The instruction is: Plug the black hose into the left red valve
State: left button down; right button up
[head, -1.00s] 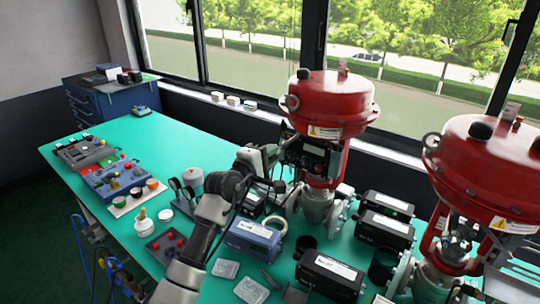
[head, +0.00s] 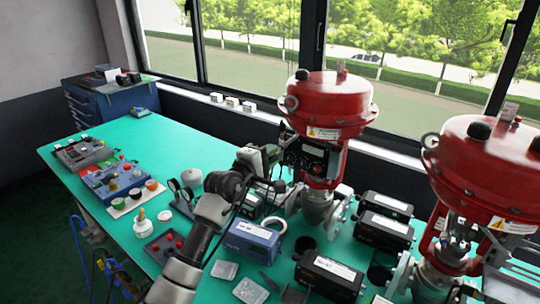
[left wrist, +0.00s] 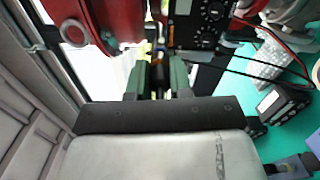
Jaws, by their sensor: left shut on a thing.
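The left red valve (head: 325,105) stands upright at the table's far side, with a dark positioner box on its front, which also shows in the left wrist view (left wrist: 200,22). My left gripper (left wrist: 158,75) is close in front of this box, at the valve's left side. Its green fingers are shut on the black hose (left wrist: 159,82), of which only a short dark piece shows between them. A small blue and yellow fitting lies just beyond the fingertips. I cannot tell whether the hose end touches the valve. My right gripper is not in view.
A second red valve (head: 490,175) stands at the right. Black boxes (head: 330,276), a blue box (head: 252,240) and clear small trays crowd the table around the left valve. Control panels (head: 118,180) lie at the left. The green table (head: 165,137) is clear toward its back left.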

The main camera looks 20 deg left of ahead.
pick_arm(q)
jog(key=shift+w+d, duration=0.2)
jog(key=shift+w, duration=0.25)
dwell(0.3)
jog(key=c, duration=0.9)
grip_release()
jog(key=shift+c, duration=0.2)
